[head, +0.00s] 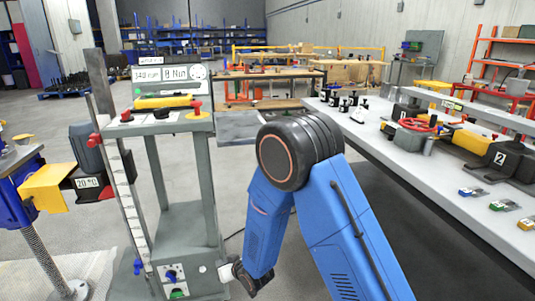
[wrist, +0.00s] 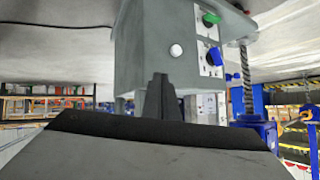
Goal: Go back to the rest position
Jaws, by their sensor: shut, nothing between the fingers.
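My gripper (head: 228,273) is low in the head view, beside the right side of the grey control box (head: 180,250) at the foot of a grey test stand. In the wrist view my gripper (wrist: 160,82) shows as dark fingers held together, empty, in front of the same box (wrist: 155,45). That view looks upside down. I cannot tell whether the fingertips touch the box. My blue arm is folded, with its dark elbow raised in the middle of the head view.
The stand's top holds a display (head: 170,75), a yellow part and red knobs. A blue screw jack (head: 12,195) with a yellow bracket stands at left. A long grey bench (head: 440,175) with numbered devices runs along the right. Open floor lies behind.

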